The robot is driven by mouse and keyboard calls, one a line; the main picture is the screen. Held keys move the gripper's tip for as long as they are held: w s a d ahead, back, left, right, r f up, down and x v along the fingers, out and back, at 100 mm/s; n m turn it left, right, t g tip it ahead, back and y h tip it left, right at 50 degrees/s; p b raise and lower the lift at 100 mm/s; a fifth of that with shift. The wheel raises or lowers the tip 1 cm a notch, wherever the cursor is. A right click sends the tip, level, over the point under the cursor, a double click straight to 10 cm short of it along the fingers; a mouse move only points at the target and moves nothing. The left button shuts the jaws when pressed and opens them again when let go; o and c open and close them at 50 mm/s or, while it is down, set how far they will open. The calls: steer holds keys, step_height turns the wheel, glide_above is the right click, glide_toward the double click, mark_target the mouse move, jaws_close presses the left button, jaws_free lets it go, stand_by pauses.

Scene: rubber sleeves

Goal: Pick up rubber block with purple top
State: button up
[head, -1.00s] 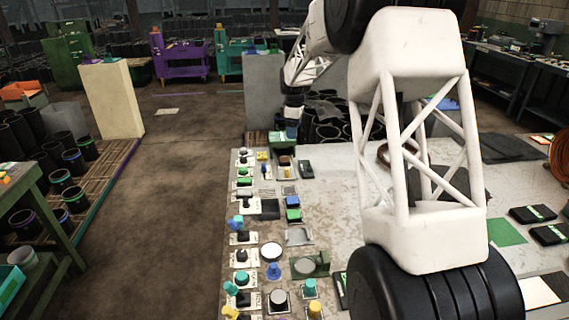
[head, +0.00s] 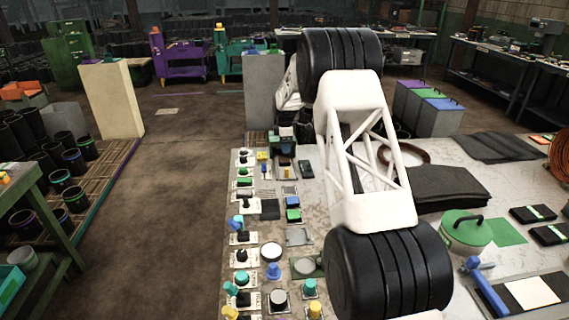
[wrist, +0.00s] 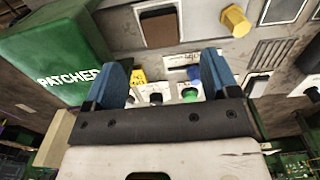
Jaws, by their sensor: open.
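No rubber block with a purple top can be made out in either view. My gripper (wrist: 165,78) has two blue fingers, spread apart with nothing between them. A green knob (wrist: 190,95) and a yellow block (wrist: 138,77) show between and beyond the fingers. In the head view my gripper is at the far end of the table, and its fingers are not clear there.
A blue-topped block (head: 292,201) and a green-topped block (head: 293,215) sit among the table's knobs. A black mat stack (head: 450,187) and a green lid with a handle (head: 466,229) lie to the right. Lidded grey bins (head: 440,110) stand behind. The left floor aisle is clear.

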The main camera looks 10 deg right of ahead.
mark_target(284, 160)
steer(key=shift+f, duration=0.1)
steer(key=shift+f, duration=1.2)
steer(key=shift+f, duration=0.1)
steer(key=shift+a+f, duration=0.1)
steer(key=shift+f, duration=2.4)
steer(key=shift+c, duration=0.3)
steer(key=c, duration=1)
